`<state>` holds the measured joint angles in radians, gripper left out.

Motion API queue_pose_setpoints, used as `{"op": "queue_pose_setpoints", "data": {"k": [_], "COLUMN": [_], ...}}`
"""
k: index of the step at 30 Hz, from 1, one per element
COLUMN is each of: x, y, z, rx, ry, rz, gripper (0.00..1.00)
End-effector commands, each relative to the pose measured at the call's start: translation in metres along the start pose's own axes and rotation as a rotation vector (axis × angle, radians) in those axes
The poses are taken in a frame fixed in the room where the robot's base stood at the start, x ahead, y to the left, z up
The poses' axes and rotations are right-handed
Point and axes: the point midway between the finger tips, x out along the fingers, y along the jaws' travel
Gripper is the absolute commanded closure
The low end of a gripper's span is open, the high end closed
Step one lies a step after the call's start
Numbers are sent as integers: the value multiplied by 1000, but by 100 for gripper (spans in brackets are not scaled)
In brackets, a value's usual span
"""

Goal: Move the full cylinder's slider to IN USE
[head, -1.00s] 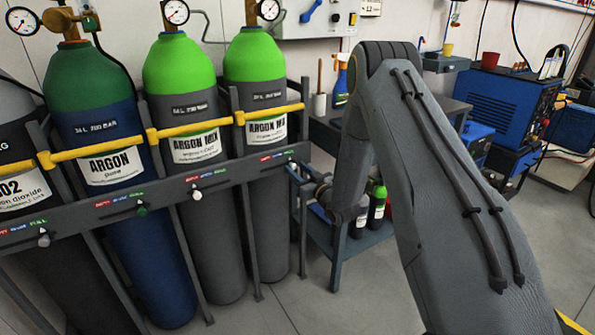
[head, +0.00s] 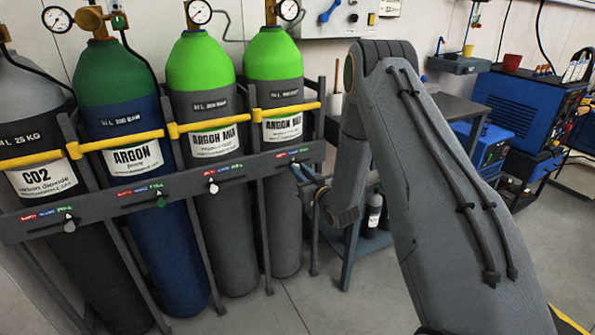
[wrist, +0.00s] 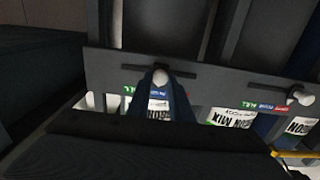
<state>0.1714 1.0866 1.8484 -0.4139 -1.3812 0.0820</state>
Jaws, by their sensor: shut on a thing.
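Grey rack rail (head: 240,172) runs across the cylinders, each with a slider over a red, blue and green label strip. From left stand a CO2 cylinder (head: 35,120), a blue ARGON cylinder (head: 130,115) and two green-topped ARGON MIX cylinders (head: 210,105), (head: 280,95). In the wrist view, turned upside down, my gripper (wrist: 160,90) is shut on a pale slider knob (wrist: 160,76), near the middle of its slot by the blue label. A second white knob (wrist: 299,95) is at the right. In the head view my arm mostly hides the gripper at the rack's right end.
Pressure gauges (head: 199,12) stand above the cylinders; their readings are too small to tell. Yellow retaining bars (head: 205,125) cross the cylinders. A workbench (head: 455,108) stands behind my arm, with a blue welding machine (head: 525,108) at the right. Floor in front is clear.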

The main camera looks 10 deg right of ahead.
Motion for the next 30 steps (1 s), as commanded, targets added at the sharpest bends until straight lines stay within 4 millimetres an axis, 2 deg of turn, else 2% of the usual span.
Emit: {"op": "queue_pose_setpoints", "data": {"k": [2, 3, 6, 17, 30], "x": [0, 0, 0, -6, -69], "y": [1, 1, 1, 0, 1], "z": [0, 0, 0, 0, 0], "rx": [0, 0, 0, 1, 1], "ry": [0, 0, 0, 0, -1], "rz": [1, 1, 2, 2, 2], "gripper": [100, 76, 62, 62, 62]}}
